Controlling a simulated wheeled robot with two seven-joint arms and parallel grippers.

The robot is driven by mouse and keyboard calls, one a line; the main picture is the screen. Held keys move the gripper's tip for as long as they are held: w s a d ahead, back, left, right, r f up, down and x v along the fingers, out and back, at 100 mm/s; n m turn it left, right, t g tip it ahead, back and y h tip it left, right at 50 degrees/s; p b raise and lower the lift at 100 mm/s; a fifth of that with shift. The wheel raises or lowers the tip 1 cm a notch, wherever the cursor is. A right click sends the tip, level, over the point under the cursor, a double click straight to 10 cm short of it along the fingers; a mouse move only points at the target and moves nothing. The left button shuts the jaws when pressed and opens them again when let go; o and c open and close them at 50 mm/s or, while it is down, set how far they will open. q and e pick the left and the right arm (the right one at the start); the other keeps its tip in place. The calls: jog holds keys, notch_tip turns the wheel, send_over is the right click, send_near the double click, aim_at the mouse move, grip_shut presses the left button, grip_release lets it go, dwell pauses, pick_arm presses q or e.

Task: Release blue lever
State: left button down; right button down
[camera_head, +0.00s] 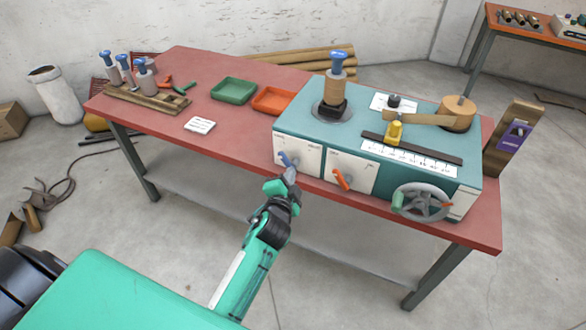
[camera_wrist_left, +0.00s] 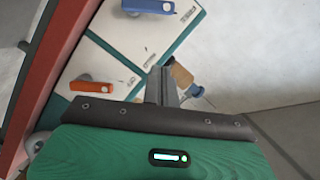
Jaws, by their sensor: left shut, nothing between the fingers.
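The blue lever (camera_head: 286,159) sits on a white panel at the left of the teal winder's front (camera_head: 302,158). It slants down to the right, its lower end close to my gripper. In the left wrist view the blue lever (camera_wrist_left: 148,6) lies at the top edge, partly cut off. My left gripper (camera_head: 290,175) is shut and empty, just below and in front of the lever. Its closed fingers (camera_wrist_left: 161,84) show apart from the lever in the wrist view. I cannot tell from the head view whether they touch. My right gripper is not in view.
An orange lever (camera_head: 342,179) is on the panel to the right; it also shows in the wrist view (camera_wrist_left: 91,86). A handwheel (camera_head: 421,201) stands out further right. Green (camera_head: 234,91) and orange trays (camera_head: 272,100) lie on the red table (camera_head: 225,140). Floor before the table is clear.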

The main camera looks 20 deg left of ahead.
pick_arm(q)
jog(key=shift+v, duration=0.9)
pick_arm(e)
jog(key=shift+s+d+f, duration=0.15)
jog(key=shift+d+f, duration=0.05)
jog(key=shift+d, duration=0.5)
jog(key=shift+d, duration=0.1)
pick_arm(q)
jog(key=shift+a, duration=0.1)
jog(key=s+d+f+n+g+h, duration=0.15)
jog(key=s+f, duration=0.25)
jog(key=f, duration=0.8)
jog(key=s+f+g, duration=0.3)
jog(key=s+f, duration=0.1)
jog(key=f, duration=0.8)
jog(key=s+d+f+n+g+h, duration=0.1)
jog(key=s+f+g, duration=0.3)
jog(key=f, duration=0.8)
jog(key=s+a+f+n+g, duration=0.1)
jog(key=s+f+n+g, duration=0.15)
jog(key=s+f, duration=1.15)
jog(key=s+a+f+n+g, duration=0.1)
jog(key=s+f, duration=0.3)
jog(key=s, duration=0.8)
jog(key=s+a+f+n+g, duration=0.1)
jog(key=s+a+f+g, duration=0.2)
jog(key=s, duration=0.9)
jog(key=shift+a+f+n, duration=0.15)
jog(key=shift+f+n, duration=0.15)
jog(key=shift+f, duration=0.15)
